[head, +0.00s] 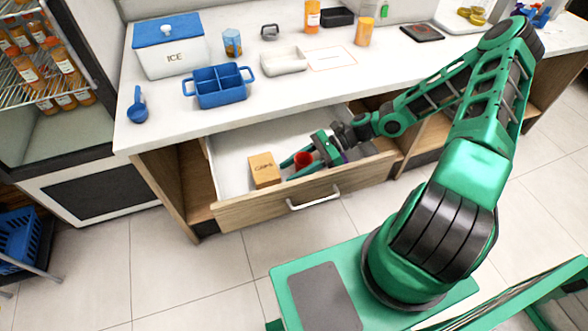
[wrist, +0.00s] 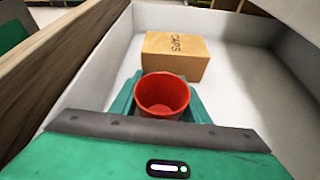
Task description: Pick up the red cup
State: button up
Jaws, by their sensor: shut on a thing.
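The red cup (head: 303,160) is inside the open drawer (head: 232,136), near its right part. My gripper (head: 298,163) reaches into the drawer from the right and is shut on the cup, with a finger on either side of it. In the wrist view the cup (wrist: 162,95) is upright with its open mouth facing the camera, and it looks empty. The green fingers (wrist: 160,104) show at its left and right. The cup's base is hidden, so I cannot tell if it touches the drawer floor.
A cardboard box marked CAPS (head: 264,170) stands in the drawer just beyond the cup. The drawer front with its handle (head: 314,198) borders it. On the counter above are an ice box (head: 172,53), a blue divided caddy (head: 220,90) and a white tray (head: 284,62).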

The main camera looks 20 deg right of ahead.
notch_tip(320, 180, up, 17)
dwell(0.4)
